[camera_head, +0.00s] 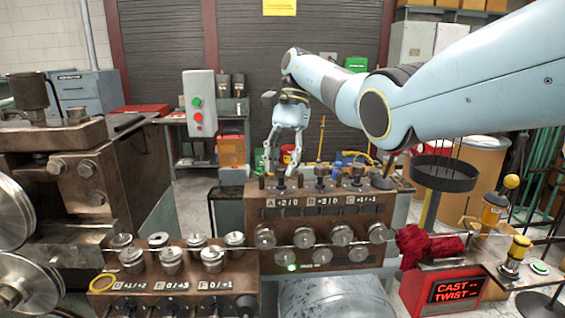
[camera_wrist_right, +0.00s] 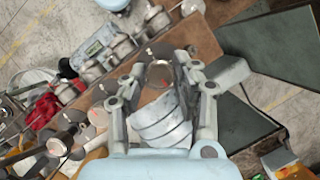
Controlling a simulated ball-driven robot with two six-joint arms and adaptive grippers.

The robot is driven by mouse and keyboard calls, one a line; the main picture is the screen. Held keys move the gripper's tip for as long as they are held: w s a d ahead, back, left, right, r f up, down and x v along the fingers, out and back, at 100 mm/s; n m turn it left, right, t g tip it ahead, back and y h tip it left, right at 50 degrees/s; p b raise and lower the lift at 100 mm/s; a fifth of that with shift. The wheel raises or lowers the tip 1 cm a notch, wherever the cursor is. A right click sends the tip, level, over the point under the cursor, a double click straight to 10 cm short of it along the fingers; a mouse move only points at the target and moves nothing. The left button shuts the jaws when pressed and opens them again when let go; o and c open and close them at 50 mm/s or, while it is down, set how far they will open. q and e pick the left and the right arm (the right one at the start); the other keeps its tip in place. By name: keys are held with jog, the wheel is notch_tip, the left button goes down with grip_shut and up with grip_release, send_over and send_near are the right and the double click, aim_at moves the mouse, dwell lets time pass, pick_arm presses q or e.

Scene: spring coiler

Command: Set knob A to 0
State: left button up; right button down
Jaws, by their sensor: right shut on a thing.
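In the right wrist view, the fingers of the right gripper (camera_wrist_right: 160,82) close around a round metal piece, which I take to be knob A. The fingers partly hide the knob, and I cannot read its setting from its shape. My left gripper is not in view.
Knob B (camera_head: 321,171) and knob C (camera_head: 357,173) stand close to the right on the same block (camera_head: 246,222). Several rollers and a wire run below. A lower block with more dials (camera_head: 180,284) is at front left. A red cloth (camera_head: 430,244) lies at right.

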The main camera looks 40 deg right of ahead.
jog(key=c, duration=1)
grip_release()
